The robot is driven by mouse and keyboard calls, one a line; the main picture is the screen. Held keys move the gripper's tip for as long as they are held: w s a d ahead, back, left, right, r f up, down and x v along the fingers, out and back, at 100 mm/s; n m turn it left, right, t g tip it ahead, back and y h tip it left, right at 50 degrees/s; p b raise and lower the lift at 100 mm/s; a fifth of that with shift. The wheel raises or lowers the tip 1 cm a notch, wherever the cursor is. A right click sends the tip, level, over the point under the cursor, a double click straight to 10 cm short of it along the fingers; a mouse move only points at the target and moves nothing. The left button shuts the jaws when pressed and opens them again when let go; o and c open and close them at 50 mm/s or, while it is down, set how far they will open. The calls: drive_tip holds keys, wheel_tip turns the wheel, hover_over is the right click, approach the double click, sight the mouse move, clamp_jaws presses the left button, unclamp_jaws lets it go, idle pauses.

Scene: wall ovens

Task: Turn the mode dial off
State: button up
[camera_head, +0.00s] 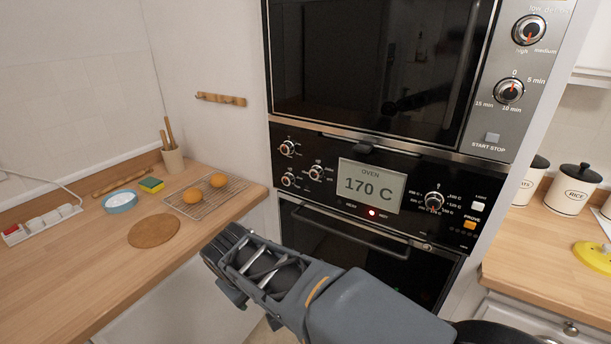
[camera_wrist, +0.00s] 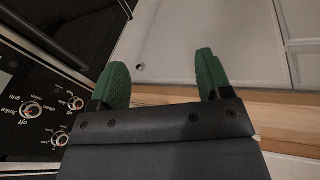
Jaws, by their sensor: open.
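The mode dial (camera_head: 316,172) is a silver-rimmed knob on the black oven panel (camera_head: 333,145), left of the display. It also shows at the left of the wrist view (camera_wrist: 31,109), with small labels around it including "bake" and "grill" and an orange mark on its face. The mark's exact setting is too small to tell. Two similar dials stand beside it, an upper one (camera_head: 288,147) and a lower one (camera_head: 288,180). My gripper (camera_wrist: 163,77) is open and empty, with green fingers apart. It is in front of and below the panel, left of the oven, touching no dial.
The display (camera_head: 373,187) reads "OVEN 170 C". The oven door handle (camera_head: 350,232) juts out below the panel. A temperature dial (camera_head: 434,200) is at the right. The left counter (camera_head: 95,235) carries buns on a rack (camera_head: 235,187) and a cork mat (camera_head: 154,230).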

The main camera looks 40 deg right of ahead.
drive_tip(key=w+d+r+n+g+h+b, duration=0.1)
drive_tip(key=w+d+n+g+h, duration=0.15)
drive_tip(key=d+h, duration=0.7)
drive_tip(key=n+t+h+b, duration=0.2)
drive_tip(key=n+t+h, duration=0.2)
drive_tip(key=n+h, duration=0.1)
approach(314, 175)
drive_tip(key=shift+n+t, duration=0.25)
drive_tip(key=p+x, duration=0.3)
drive_tip(key=x, duration=0.6)
drive_tip(key=shift+d, duration=0.15)
drive_tip(key=c, duration=0.9)
